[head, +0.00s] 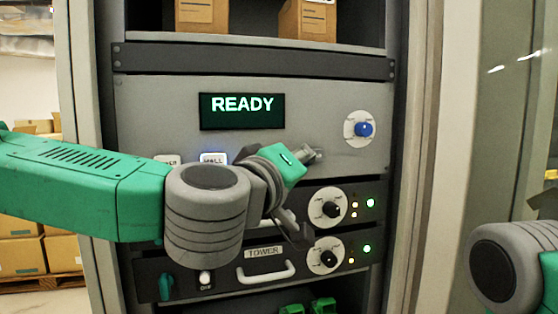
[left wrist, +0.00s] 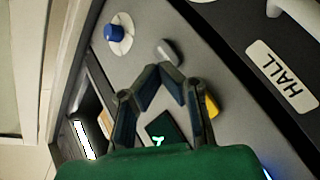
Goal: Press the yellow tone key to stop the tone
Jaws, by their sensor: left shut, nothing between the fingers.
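The yellow tone key (left wrist: 212,104) shows in the left wrist view on the grey panel (head: 330,95), partly behind one finger. In the head view my left arm and gripper hide it. The yellow key lies to the right of and below the tips there. I cannot tell whether the tips touch the panel. In the head view the left gripper (head: 312,156) is in front of the panel, below the display (head: 242,111), which reads READY.
A blue knob (head: 365,130) sits at the panel's right. Below are black units with black knobs (head: 331,209), lights and a TOWER handle (head: 266,275). My right forearm (head: 510,265) shows at the right edge.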

